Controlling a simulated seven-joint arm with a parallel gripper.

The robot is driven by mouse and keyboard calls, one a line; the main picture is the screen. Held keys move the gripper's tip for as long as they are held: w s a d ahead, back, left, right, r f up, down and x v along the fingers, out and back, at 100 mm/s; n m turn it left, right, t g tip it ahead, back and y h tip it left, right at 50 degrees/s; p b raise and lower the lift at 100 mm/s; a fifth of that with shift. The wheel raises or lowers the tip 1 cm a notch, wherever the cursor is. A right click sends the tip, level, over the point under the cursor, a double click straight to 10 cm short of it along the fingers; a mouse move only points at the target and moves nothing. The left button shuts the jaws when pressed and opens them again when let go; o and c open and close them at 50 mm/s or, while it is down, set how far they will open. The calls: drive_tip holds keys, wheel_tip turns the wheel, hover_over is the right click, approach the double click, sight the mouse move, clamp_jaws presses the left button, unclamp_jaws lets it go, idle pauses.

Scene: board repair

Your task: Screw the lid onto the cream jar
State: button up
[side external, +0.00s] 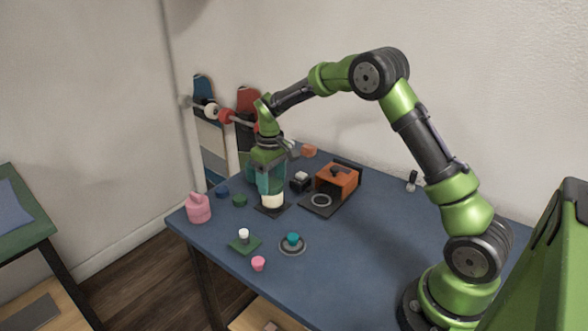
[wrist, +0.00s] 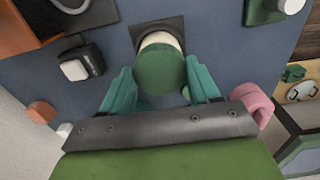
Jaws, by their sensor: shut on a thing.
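The cream jar (side external: 272,202) stands upright on a dark square pad (side external: 259,208) near the far left part of the blue table. In the wrist view the round green lid (wrist: 160,70) covers most of the jar, and only a cream edge of the jar (wrist: 161,39) shows beyond it. My gripper (side external: 269,184) points down over the jar, with its teal fingers on either side of the lid. It is shut on the lid. The fingers hide the lid's seat on the jar, so I cannot tell how tightly it sits.
An orange box (side external: 337,179) and a black block with a white top (side external: 300,180) stand close right of the jar. A pink handled weight (side external: 199,209) is at the left edge. A green plate with a white peg (side external: 245,243) and a teal knob (side external: 293,239) are in front.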

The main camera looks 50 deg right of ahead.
drive_tip(key=o, duration=1.1)
drive_tip(key=c, duration=1.1)
drive_tip(key=m, duration=0.6)
drive_tip(key=shift+m, duration=0.3)
drive_tip(key=m, duration=0.6)
drive_tip(key=shift+f, duration=0.1)
drive_tip(key=o, duration=1.2)
drive_tip(key=shift+o, duration=0.2)
